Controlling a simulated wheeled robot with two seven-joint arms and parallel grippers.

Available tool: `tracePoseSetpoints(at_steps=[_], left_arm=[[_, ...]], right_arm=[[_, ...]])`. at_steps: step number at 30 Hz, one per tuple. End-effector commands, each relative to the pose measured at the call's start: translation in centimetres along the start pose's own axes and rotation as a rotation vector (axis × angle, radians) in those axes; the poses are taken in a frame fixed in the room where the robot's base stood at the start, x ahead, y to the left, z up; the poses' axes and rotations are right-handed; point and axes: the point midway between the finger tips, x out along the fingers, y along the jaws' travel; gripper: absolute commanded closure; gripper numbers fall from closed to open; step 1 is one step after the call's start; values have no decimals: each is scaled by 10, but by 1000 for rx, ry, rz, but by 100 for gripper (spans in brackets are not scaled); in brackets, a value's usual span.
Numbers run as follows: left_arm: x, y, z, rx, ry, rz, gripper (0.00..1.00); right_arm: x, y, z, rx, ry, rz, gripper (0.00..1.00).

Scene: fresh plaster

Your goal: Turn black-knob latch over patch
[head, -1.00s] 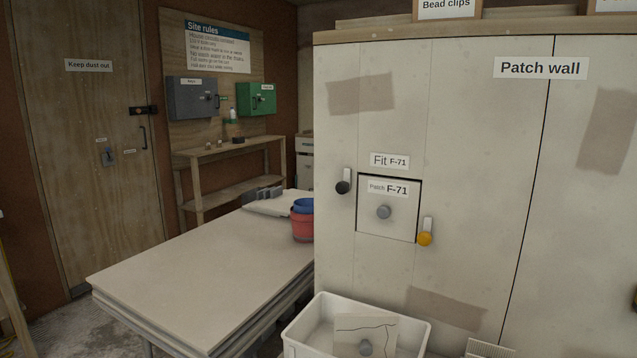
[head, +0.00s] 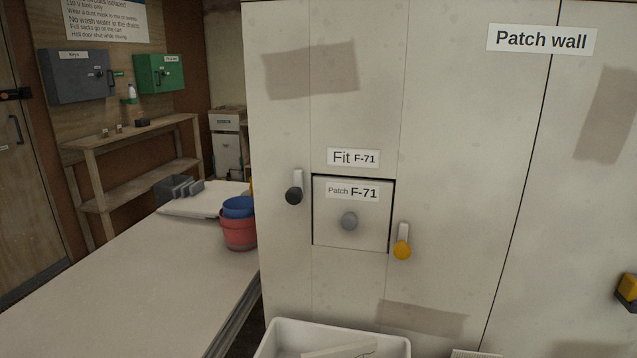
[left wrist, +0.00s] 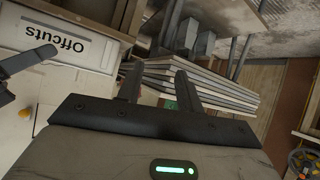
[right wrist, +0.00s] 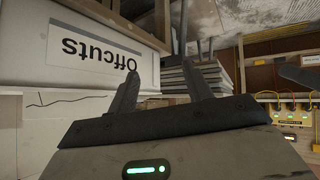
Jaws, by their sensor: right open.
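The black-knob latch (head: 298,180) is a pale upright strip on the wall with its black knob at the lower end. It hangs left of the square patch F-71 (head: 335,230), beside it and not across it. The patch sits in its opening, with a grey knob in its middle and dark gaps along the top and right edges. A yellow-knob latch (head: 403,232) hangs upright at the patch's right edge. Neither gripper shows in the head view. My left gripper (left wrist: 158,78) is open and empty in its wrist view. My right gripper (right wrist: 170,85) is open and empty.
A white bin (head: 275,335) stands below the patch; a box labelled Offcuts (right wrist: 95,50) shows in the right wrist view. A table (head: 130,290) with red and blue buckets (head: 240,230) is at left. A yellow-and-dark object (head: 628,288) is at the right edge.

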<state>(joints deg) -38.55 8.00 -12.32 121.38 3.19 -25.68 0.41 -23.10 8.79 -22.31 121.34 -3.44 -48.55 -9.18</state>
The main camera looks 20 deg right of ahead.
Motion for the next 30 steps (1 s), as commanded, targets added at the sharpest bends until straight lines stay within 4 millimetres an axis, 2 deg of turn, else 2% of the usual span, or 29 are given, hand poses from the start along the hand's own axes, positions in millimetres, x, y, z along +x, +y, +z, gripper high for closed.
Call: tracePoseSetpoints(at_steps=[1,5,8,12,15,18,22,25,30], left_arm=[[-8,0,-5,3,-17,-4,64],[-10,-1,3,14,-45,-12,64],[-13,-2,2,20,-52,-17,64],[-17,-4,-3,27,-57,-23,64],[-18,-5,-4,34,-63,-28,64],[-18,-7,-7,41,-63,-32,64],[-17,-8,-9,46,-59,-36,64],[-16,-9,-9,47,-60,-37,64],[-18,-9,-10,47,-62,-38,64]], right_arm=[[-2,4,-40,-149,-25,10,50],[6,10,-101,-570,-113,88,50],[2,28,-150,-884,-195,216,50],[-23,66,-218,-1246,-366,479,50],[-49,92,-260,-1407,-508,675,50],[-75,112,-290,-1492,-633,840,50],[-97,125,-311,-1529,-742,970,50],[-104,132,-317,-1536,-780,1010,50],[-97,150,-322,-1535,-789,1017,50]])
